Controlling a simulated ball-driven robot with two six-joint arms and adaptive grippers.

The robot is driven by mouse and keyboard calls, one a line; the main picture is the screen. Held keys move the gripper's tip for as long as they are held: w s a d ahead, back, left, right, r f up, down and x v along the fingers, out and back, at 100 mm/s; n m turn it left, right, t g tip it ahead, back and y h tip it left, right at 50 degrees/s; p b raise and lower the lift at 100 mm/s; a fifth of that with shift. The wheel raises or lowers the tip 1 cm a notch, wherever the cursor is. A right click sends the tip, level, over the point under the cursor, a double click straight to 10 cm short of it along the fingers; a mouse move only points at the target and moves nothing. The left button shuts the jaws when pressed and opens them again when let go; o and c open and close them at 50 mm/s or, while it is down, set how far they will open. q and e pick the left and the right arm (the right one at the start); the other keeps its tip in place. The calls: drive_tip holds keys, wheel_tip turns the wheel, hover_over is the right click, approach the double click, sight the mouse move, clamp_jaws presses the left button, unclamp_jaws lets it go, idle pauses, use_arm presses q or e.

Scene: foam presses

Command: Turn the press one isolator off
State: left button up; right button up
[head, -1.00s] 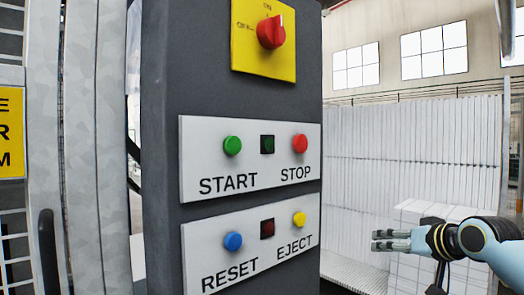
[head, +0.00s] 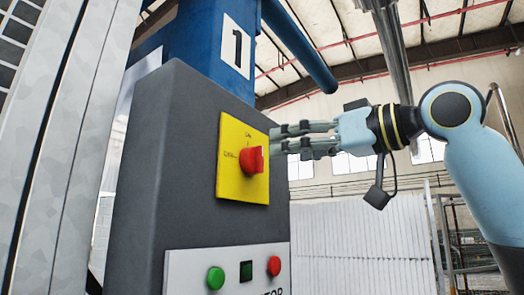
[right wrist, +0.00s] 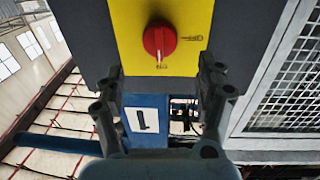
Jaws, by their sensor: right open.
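The isolator is a red rotary knob (head: 251,160) on a yellow plate (head: 230,185), high on the dark grey control cabinet. In the right wrist view the red knob (right wrist: 159,38) shows upside down, and its white mark points at the ON label; the OFF label is to its side. My right gripper (head: 275,140) is open and empty, just right of the knob in the head view. In the right wrist view my right gripper (right wrist: 160,72) has a finger on each side below the knob, apart from it. My left gripper is not in view.
The dark cabinet (head: 165,150) has a white panel (head: 190,262) below with a green and a red button. A blue column (head: 205,50) marked 1 rises behind it. A metal post (head: 50,150) stands at left.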

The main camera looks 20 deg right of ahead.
sight(262, 157)
drive_tip(key=p+x, duration=0.2)
drive_tip(key=x, duration=0.4)
drive_tip(key=shift+w+a, duration=0.1)
drive_tip(key=shift+w, duration=0.1)
drive_tip(key=shift+w+a, duration=0.35)
drive_tip(key=shift+w, duration=0.1)
drive_tip(key=c, duration=1.2)
drive_tip(key=shift+o, duration=0.2)
